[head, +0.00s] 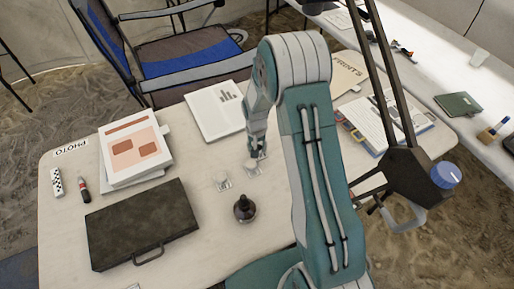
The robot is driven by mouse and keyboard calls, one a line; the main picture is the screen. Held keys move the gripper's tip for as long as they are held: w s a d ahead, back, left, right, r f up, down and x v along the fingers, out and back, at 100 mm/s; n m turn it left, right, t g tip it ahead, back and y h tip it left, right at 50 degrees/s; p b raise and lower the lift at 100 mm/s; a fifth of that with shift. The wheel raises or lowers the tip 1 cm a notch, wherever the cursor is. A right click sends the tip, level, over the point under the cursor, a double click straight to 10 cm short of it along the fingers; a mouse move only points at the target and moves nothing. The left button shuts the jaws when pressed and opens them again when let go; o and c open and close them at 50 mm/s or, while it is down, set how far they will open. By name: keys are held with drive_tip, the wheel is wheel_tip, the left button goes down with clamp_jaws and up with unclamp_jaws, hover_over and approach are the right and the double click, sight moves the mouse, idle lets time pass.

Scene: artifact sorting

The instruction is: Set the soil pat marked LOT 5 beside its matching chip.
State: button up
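My gripper (257,153) points down over the middle of the pale table (190,252), partly behind my teal arm. It is small in the picture, and I cannot tell whether its fingers are open or shut, or whether they hold anything. Right below it lies a small pale, clear-looking piece (251,168). A second similar small piece (222,184) lies a little to the left and nearer. I cannot read any marking on either, so I cannot tell which is the LOT 5 soil pat or a chip. My arm hides part of the table to the right.
A dark knobbed object (244,209) stands nearer than the small pieces. A black case (140,226), stacked papers (135,148), a scale bar (57,182) and a marker (83,190) lie left. A lamp (405,175) stands right.

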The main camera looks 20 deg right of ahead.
drive_tip(key=r, duration=0.3)
drive_tip(key=shift+s+r, duration=0.3)
drive_tip(key=s+r, duration=0.9)
drive_tip(key=s, duration=0.4)
drive_tip(key=shift+s+a, duration=0.15)
drive_tip(key=shift+s, duration=0.05)
